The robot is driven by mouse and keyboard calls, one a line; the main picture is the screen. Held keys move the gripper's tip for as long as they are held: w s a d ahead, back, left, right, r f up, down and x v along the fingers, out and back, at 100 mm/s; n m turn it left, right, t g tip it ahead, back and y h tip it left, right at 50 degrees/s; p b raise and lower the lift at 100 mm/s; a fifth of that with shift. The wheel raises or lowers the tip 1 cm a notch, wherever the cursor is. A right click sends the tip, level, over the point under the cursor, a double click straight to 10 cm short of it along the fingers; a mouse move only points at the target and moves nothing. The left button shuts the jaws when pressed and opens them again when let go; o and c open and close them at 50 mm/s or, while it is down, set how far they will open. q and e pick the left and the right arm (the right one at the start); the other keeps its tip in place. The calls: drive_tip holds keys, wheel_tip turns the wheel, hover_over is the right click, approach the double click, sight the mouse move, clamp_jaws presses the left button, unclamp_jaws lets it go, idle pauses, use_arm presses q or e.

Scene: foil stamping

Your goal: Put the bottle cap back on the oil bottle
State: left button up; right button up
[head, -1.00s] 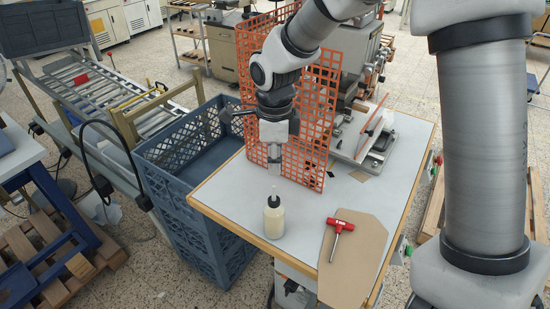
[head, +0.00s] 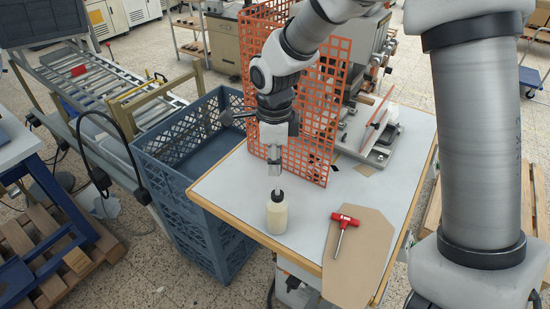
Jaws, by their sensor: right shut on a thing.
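The oil bottle (head: 277,216) stands upright near the front left of the table, pale yellowish with a dark collar on top. My right gripper (head: 274,167) points down just above the bottle's top, nearly in line with it. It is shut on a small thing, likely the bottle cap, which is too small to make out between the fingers. I cannot tell whether it touches the bottle's nozzle. My left gripper is not in view.
A red-handled tool (head: 343,226) lies on a tan board (head: 355,262) right of the bottle. An orange mesh guard (head: 312,130) stands behind the gripper, with a machine behind it. A blue crate (head: 178,150) stands left of the table (head: 235,190).

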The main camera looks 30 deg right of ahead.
drive_tip(key=shift+s+f+b, duration=0.3)
drive_tip(key=shift+f+b, duration=0.2)
drive_tip(key=shift+f, duration=0.3)
drive_tip(key=shift+w+f+b, duration=0.15)
drive_tip(key=shift+f+b, duration=0.45)
drive_tip(key=shift+f, duration=0.9)
drive_tip(key=o, duration=0.7)
drive_tip(key=shift+o, duration=0.2)
wheel_tip(320, 180, up, 12)
drive_tip(key=shift+f, duration=0.1)
